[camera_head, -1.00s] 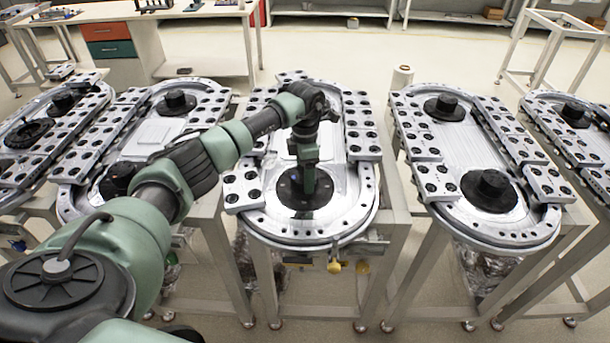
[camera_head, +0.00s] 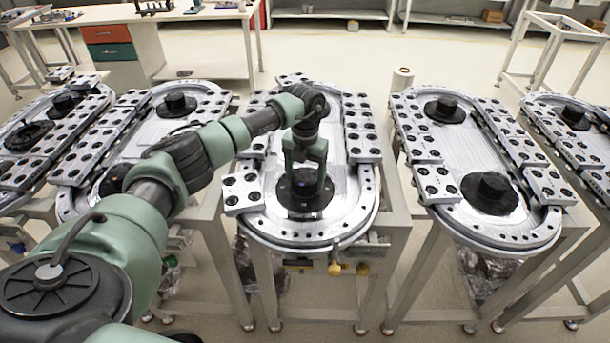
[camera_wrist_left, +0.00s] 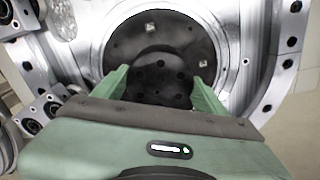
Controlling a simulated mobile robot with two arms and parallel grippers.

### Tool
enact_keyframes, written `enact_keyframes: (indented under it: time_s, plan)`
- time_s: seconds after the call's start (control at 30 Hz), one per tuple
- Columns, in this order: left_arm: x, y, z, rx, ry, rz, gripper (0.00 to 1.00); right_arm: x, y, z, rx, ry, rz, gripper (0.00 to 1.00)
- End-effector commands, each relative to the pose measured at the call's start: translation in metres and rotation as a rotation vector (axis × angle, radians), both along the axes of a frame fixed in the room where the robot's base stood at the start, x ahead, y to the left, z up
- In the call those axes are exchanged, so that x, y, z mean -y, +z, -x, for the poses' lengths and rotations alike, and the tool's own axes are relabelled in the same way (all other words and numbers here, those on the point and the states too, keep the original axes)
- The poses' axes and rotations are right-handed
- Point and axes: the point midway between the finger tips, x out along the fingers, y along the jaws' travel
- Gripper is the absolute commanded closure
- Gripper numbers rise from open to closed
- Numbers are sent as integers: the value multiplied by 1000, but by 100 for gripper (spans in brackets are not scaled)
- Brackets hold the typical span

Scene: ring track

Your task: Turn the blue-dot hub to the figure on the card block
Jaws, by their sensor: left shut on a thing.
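A black round hub (camera_head: 291,204) sits at the near end of the middle ring track (camera_head: 342,215). My left gripper (camera_head: 305,184) points straight down over it, shut on its raised centre. In the left wrist view the green fingers lie on either side of the hub's round boss (camera_wrist_left: 158,85), which stands on a wider black disc (camera_wrist_left: 190,40) with pale bolts. No blue dot can be made out on the hub. I cannot make out a card block or its figure. My right gripper is not in view.
Similar tracks stand close by: one to the right (camera_head: 535,235) with two black hubs, others to the left. A workbench with red and green drawers (camera_head: 108,40) is behind.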

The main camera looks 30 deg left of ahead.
Motion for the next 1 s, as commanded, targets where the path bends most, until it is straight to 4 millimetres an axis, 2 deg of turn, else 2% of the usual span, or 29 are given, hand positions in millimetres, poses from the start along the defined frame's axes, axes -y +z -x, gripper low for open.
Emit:
enact_keyframes:
  time_s: [0.4, 0.97, 1.0]
  plan:
    - [-1, 2, -1, 6, 194, -2, 69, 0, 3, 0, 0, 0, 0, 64]
    - [-2, 3, -2, 8, 222, -2, 69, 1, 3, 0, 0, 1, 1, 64]
    - [-2, 3, -2, 8, 221, -2, 20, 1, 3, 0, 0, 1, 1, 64]
